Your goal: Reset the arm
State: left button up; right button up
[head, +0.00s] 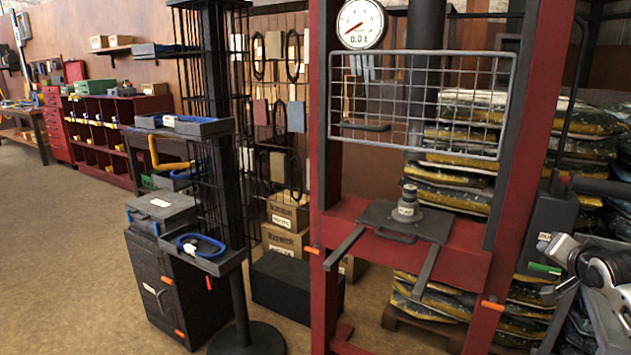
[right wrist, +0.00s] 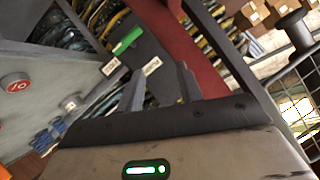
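My right arm comes in at the right edge of the head view, with its right gripper (head: 560,248) in front of a dark grey box (head: 549,225) beside the red press. In the right wrist view the two dark fingers of the right gripper (right wrist: 160,82) stand apart with nothing between them. A green grip (head: 545,268) is close to the gripper in the head view and beyond the fingers in the right wrist view (right wrist: 127,41). My left gripper is not in view.
The red press frame (head: 322,130) carries a gauge (head: 360,23), a mesh guard (head: 415,105) and a bed with a metal part (head: 407,205). Stacked bags (head: 460,185) are behind it. A tray stand (head: 214,262) and cabinet (head: 165,290) stand left. Floor at left is clear.

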notch_tip(320, 180, up, 8)
jog(key=w+n+t+h, duration=0.2)
jog(key=n+t, duration=0.2)
jog(key=n, duration=0.9)
jog(key=s+a+f+g+y, duration=0.1)
jog(key=s+a+f+y, duration=0.1)
jog(key=s+a+f, duration=0.35)
jog(key=s+a+f+n+g+y, duration=0.1)
jog(key=s+a+f+y, duration=0.1)
jog(key=a+f, duration=0.6)
jog(key=s+a+f+y, duration=0.1)
jog(key=s+a+f, duration=0.25)
jog(key=f, duration=0.65)
jog(key=s+a+f+m+g+y, duration=0.1)
jog(key=s+a+f+g, duration=0.1)
jog(key=s+a+f, duration=0.3)
jog(key=s+a+f+m+g+y, duration=0.1)
jog(key=s+a+f, duration=0.4)
jog(key=s+a, duration=0.7)
jog(key=s+g+y, duration=0.1)
jog(key=s, duration=0.6)
jog(key=shift+a+y, duration=0.3)
jog(key=shift+a, duration=0.1)
jog(key=shift+c, duration=0.4)
